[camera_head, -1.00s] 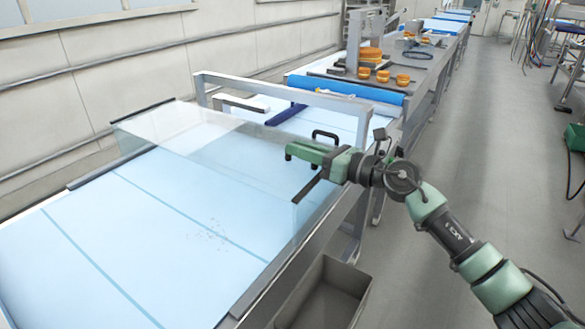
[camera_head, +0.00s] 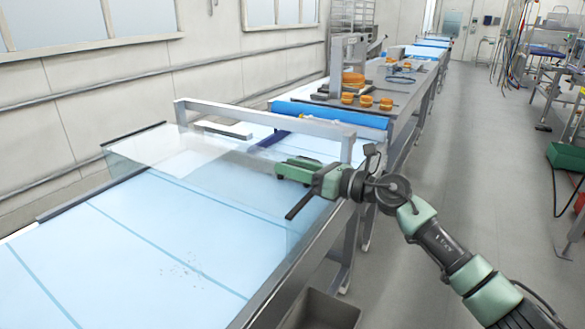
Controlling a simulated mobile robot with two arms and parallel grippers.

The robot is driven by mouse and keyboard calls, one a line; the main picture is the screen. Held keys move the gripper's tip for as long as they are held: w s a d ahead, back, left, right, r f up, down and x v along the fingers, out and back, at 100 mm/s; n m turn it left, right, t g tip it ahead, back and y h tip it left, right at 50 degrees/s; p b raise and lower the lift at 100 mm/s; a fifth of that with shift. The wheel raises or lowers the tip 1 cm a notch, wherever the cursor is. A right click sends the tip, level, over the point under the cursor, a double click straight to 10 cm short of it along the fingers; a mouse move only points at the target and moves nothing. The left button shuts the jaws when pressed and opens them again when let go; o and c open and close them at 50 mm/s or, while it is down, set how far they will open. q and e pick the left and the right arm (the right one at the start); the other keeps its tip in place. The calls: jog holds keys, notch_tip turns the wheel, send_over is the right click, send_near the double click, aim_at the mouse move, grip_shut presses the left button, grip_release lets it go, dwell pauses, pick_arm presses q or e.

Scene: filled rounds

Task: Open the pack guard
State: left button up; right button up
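The pack guard (camera_head: 225,175) is a clear, see-through panel box standing over the pale blue conveyor belt (camera_head: 130,240). It appears lowered over the belt. My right gripper (camera_head: 297,172), green and dark, is at the guard's right end, near its upper edge. I cannot tell whether the fingers are open, shut or touching the guard. My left gripper is out of view.
A metal frame (camera_head: 260,117) crosses the belt behind the guard. A grey bin (camera_head: 322,312) sits low beside the conveyor's right side. Orange rounds (camera_head: 366,101) stand on the line farther back.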

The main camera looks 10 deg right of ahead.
jog(key=shift+r, duration=0.3)
notch_tip(320, 180, up, 19)
jog(key=shift+r, duration=0.2)
dwell(0.4)
